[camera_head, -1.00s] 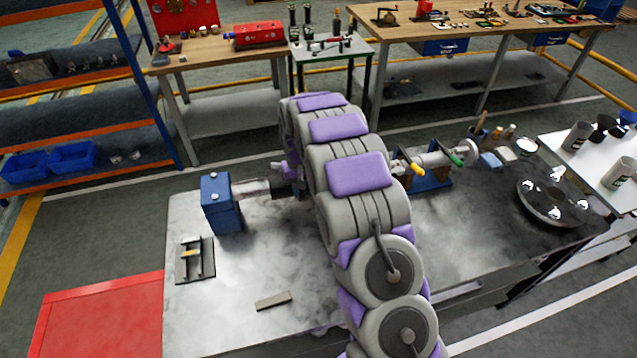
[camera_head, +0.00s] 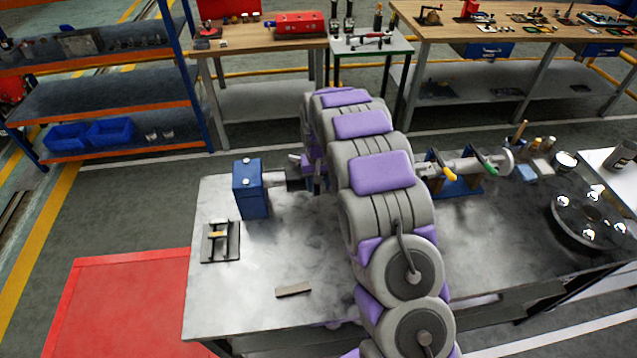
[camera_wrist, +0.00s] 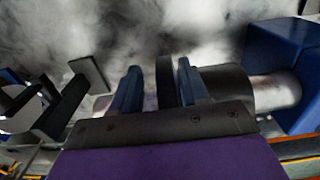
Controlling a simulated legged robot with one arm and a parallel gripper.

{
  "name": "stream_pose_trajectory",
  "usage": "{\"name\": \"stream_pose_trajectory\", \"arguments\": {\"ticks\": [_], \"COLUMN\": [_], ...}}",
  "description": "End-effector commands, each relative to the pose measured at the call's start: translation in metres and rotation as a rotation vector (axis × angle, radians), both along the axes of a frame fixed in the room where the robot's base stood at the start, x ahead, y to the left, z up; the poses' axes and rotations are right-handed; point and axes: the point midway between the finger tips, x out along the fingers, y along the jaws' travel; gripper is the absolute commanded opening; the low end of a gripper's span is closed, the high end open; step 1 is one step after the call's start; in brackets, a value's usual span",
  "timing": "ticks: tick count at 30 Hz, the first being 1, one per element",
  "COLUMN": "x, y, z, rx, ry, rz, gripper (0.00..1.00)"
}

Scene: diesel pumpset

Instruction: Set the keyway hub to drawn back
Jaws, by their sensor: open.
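The keyway hub is a dark cylinder (camera_wrist: 232,86) on a bare silver shaft (camera_wrist: 275,92) that runs into a blue block (camera_wrist: 285,65). A dark upright flange (camera_wrist: 165,82) stands at its left end in the wrist view. My gripper (camera_wrist: 160,82) is open, with one blue finger on each side of this flange. I cannot tell whether either finger touches it. In the head view the hub (camera_head: 294,180) sits just right of the blue block (camera_head: 251,188). My arm hides most of my gripper and the area right of the hub.
On the grey bench (camera_head: 235,300) lie a small bracketed fixture (camera_head: 220,242) and a flat grey bar (camera_head: 293,290). Right of my arm stand a blue shaft support (camera_head: 460,180) with yellow and green handles, and a round dark plate (camera_head: 590,215). The front bench area is mostly clear.

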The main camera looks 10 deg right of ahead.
Motion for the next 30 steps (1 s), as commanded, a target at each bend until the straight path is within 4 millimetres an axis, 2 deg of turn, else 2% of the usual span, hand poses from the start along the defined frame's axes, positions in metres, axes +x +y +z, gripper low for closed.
{"name": "stream_pose_trajectory", "arguments": {"ticks": [5, 21, 27, 30], "x": [0.001, 0.002, 0.002, 0.002], "y": [0.0, -0.001, -0.001, -0.001], "z": [0.017, 0.133, 0.162, 0.169], "rx": [0.0, 0.001, 0.001, 0.001], "ry": [-0.002, -0.004, -0.003, -0.001], "rz": [0.0, 0.0, 0.0, 0.0], "gripper": [0.45, 0.45, 0.45, 0.45]}}
